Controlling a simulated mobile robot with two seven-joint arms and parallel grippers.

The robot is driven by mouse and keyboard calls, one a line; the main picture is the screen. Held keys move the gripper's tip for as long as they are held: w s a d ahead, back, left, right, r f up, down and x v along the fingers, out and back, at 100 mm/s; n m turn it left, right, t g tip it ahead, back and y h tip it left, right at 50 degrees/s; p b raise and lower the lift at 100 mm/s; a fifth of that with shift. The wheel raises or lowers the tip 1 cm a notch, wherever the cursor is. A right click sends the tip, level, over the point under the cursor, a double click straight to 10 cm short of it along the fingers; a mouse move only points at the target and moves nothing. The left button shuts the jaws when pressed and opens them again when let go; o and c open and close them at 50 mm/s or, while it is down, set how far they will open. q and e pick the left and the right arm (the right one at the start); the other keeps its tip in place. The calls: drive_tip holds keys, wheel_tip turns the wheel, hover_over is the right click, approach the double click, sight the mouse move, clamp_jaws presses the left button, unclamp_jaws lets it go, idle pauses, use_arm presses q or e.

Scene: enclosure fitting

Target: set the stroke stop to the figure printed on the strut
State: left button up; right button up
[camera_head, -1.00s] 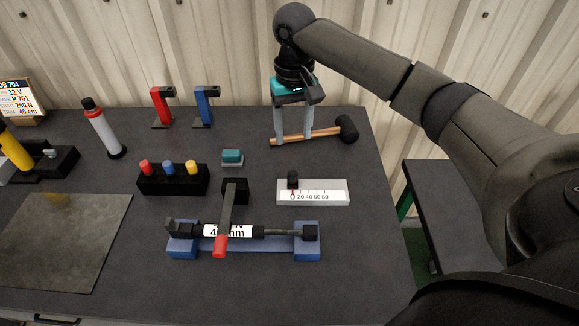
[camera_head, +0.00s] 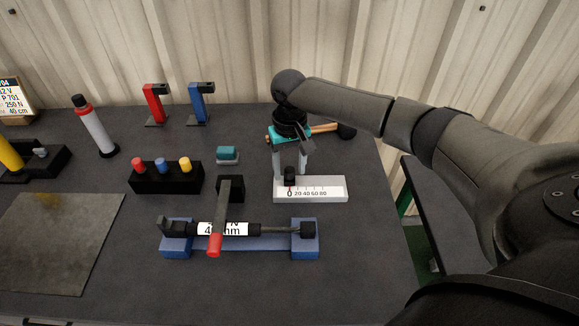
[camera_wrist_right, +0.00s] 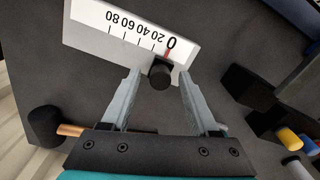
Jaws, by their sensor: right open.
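The stroke stop is a white scale block (camera_head: 325,194) marked 0, 20, 40, 60, 80, with a black slider knob (camera_head: 290,176) at the 0 end. In the right wrist view the knob (camera_wrist_right: 160,74) sits by the red line at 0. My right gripper (camera_head: 290,174) is open, its grey fingers on either side of the knob with gaps visible. The strut (camera_head: 270,230) lies on a blue cradle (camera_head: 177,249). Its white label (camera_head: 210,229) shows a "4" and "mm"; the rest is hidden by a red-tipped black lever (camera_head: 227,207). My left gripper is out of view.
A mallet (camera_head: 322,128) lies behind the scale block. A teal-topped block (camera_head: 227,153) and a black holder (camera_head: 165,184) with red, blue and yellow pegs stand to the left. The table is clear right of the cradle.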

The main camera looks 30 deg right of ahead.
drive_tip(key=shift+c, duration=0.4)
clamp_jaws()
idle(0.9)
